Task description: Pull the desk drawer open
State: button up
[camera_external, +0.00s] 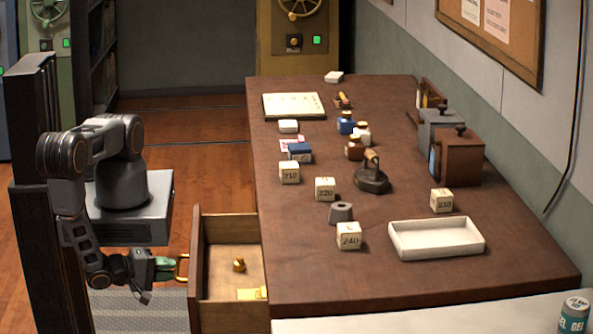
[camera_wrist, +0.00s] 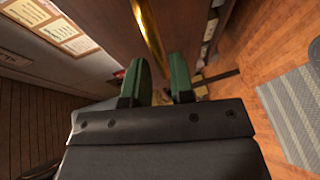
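The desk drawer (camera_external: 228,278) stands pulled out from the left side of the brown desk (camera_external: 400,290), its inside showing. Its brass handle (camera_external: 182,268) is on the drawer's left-facing front. My gripper (camera_external: 168,268) is at the handle, its green fingers reaching it from the left. In the wrist view, the brass handle (camera_wrist: 149,32) runs down between the two green fingertips of my gripper (camera_wrist: 160,75).
Inside the drawer lie a small brass object (camera_external: 239,265) and a yellow item (camera_external: 251,293). Numbered cubes, bottles, a white tray (camera_external: 437,252) and boxes stand on the desktop. Wooden floor is clear behind the drawer. A striped grey mat (camera_wrist: 292,112) lies on the floor.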

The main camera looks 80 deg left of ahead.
jog(key=shift+x, duration=1.6)
jog(key=shift+c, duration=0.4)
grip_shut()
jog(key=shift+s, duration=0.1)
